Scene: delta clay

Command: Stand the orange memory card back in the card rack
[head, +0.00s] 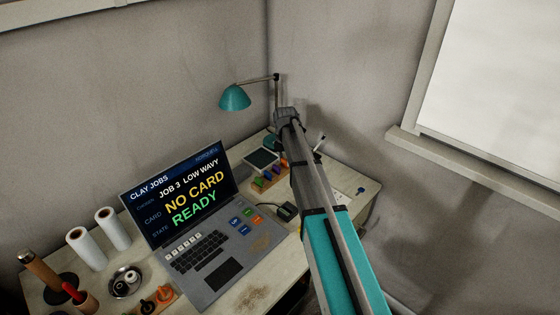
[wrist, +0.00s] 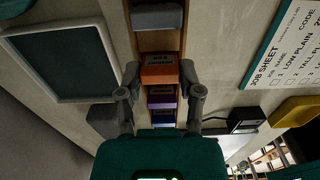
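The orange memory card (wrist: 159,70) sits in the row of the wooden card rack (wrist: 145,42), its label facing up in the wrist view. My gripper (wrist: 160,74) has one finger on each side of it, and the fingers look shut on it. A grey card (wrist: 158,17) lies above it in that view, and a purple card (wrist: 161,97) and a blue card (wrist: 162,118) lie below. In the head view the card rack (head: 259,186) stands behind the laptop's right side, partly hidden by my arm. The card's bottom in its slot is hidden.
The laptop (head: 208,262) shows "NO CARD" and "READY". A dark-screened tablet (wrist: 62,58) lies left of the rack. A job sheet (wrist: 285,50), a black box (wrist: 243,120) and a yellow item (wrist: 296,111) lie right. A teal lamp (head: 235,97) stands behind.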

